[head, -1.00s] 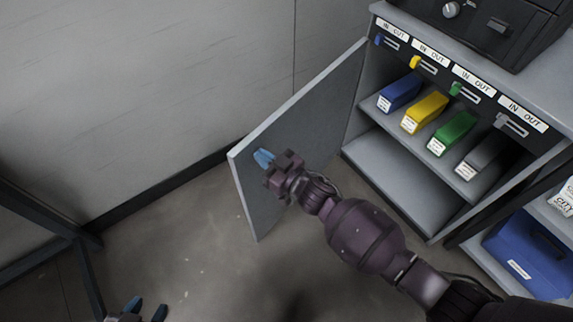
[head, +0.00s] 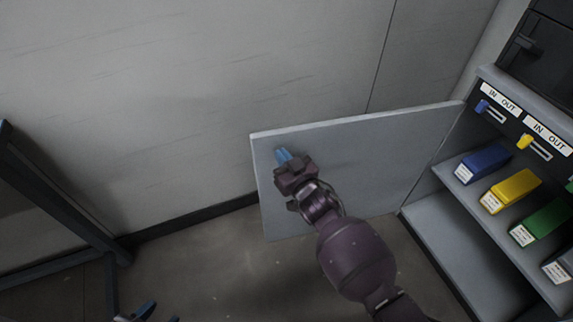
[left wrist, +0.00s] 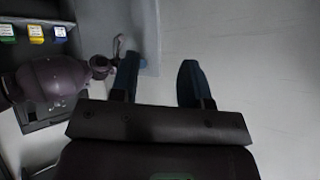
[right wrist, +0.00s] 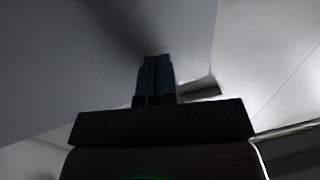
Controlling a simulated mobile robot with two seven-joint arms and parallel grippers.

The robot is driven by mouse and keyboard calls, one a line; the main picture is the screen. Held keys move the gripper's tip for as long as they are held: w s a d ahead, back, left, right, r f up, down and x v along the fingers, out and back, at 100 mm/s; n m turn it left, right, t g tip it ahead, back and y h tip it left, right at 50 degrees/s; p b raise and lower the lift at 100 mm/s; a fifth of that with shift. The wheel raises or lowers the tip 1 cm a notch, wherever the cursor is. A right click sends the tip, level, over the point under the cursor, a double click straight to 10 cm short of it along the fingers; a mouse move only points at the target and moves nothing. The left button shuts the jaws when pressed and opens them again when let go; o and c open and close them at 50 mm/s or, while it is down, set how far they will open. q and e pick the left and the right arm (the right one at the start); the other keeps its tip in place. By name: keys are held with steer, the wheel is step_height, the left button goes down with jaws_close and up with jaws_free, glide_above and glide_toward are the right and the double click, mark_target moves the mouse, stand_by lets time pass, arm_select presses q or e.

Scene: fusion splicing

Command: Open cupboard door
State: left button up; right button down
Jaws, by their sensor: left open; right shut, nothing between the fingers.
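The grey cupboard door (head: 375,155) stands swung wide open, hinged at the cupboard's left side, its free edge toward the left. My right gripper (head: 284,156) is shut with nothing in it, its blue fingertips against or very close to the door's inner face near the free edge. In the right wrist view the shut fingers (right wrist: 155,75) point at the door panel (right wrist: 80,60); contact cannot be told. My left gripper (head: 146,312) is at the bottom edge of the head view. In the left wrist view its fingers (left wrist: 158,80) are apart and empty.
The open cupboard (head: 470,250) holds blue (head: 483,164), yellow (head: 510,190) and green (head: 540,222) boxes on a shelf under IN/OUT labels. A grey wall (head: 200,90) lies behind the door. A dark frame (head: 60,200) stands at the left. Bare floor lies between.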

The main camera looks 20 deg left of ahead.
arm_select(q)
steer(key=shift+w+a+r, duration=0.1)
steer(key=shift+w+a, duration=0.1)
steer(key=shift+w, duration=0.15)
arm_select(e)
steer(key=shift+w+a+m+t+h, duration=0.2)
steer(key=shift+w+a, duration=0.15)
steer(key=shift+w, duration=0.25)
steer(key=shift+w+a+m+t+h, duration=0.1)
steer(key=shift+w+a+h, duration=0.15)
steer(key=shift+w, duration=0.3)
arm_select(q)
steer(key=shift+s+a+n+p, duration=0.15)
steer(key=shift+s+n+p, duration=0.1)
steer(key=shift+s+p, duration=0.7)
steer(key=shift+s+a+n+p, duration=0.1)
steer(key=shift+s+n+p, duration=0.15)
steer(key=shift+s+p, duration=0.7)
arm_select(e)
steer(key=s+d, duration=0.5)
steer(key=s, duration=0.8)
steer(key=shift+d, duration=0.2)
